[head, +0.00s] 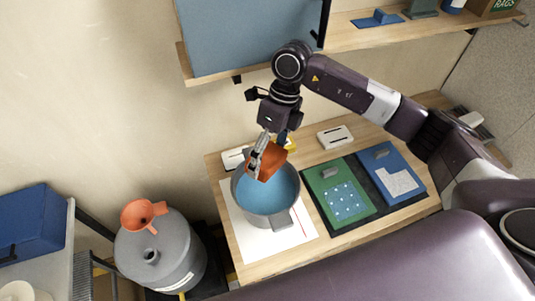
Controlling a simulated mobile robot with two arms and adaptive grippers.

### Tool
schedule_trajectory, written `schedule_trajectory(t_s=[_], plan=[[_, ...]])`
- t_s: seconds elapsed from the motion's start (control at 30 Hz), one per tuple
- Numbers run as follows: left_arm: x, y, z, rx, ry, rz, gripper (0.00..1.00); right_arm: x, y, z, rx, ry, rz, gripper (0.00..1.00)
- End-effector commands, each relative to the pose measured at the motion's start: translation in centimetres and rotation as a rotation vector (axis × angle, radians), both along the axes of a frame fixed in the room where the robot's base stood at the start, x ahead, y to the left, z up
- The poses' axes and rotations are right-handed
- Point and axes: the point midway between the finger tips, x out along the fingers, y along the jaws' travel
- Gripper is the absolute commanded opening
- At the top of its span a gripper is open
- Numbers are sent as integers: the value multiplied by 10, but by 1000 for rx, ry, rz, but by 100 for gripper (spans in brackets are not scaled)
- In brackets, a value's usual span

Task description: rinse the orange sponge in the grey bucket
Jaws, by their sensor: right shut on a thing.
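The orange sponge (266,162) is held at the back of the grey bucket (276,222). My right gripper (262,160) is shut on it, coming down from above. The bucket stands on a white sheet on the wooden table and holds blue liquid (262,196). The sponge overlaps the bucket's back rim in the head view; I cannot tell whether its lower edge touches the liquid. My left gripper does not show.
Right of the bucket lie a green board (337,194) and a blue board (392,172) on a dark mat. A white block (335,137) stands behind them. A shelf with a blue-grey panel (245,35) overhangs the back. A grey drum (165,258) with an orange funnel (142,214) stands at left.

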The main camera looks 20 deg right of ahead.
Motion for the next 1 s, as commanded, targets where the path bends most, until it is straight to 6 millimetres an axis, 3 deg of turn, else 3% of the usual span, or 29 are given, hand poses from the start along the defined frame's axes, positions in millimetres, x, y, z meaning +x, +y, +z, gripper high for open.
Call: schedule_trajectory(t_s=[0.5,0.8,1.0], plan=[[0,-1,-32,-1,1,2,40,-1,0,-56,0,2,5,54],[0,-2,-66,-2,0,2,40,-1,0,-93,-1,0,4,54],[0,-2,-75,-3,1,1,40,0,0,-104,-1,0,4,54]])
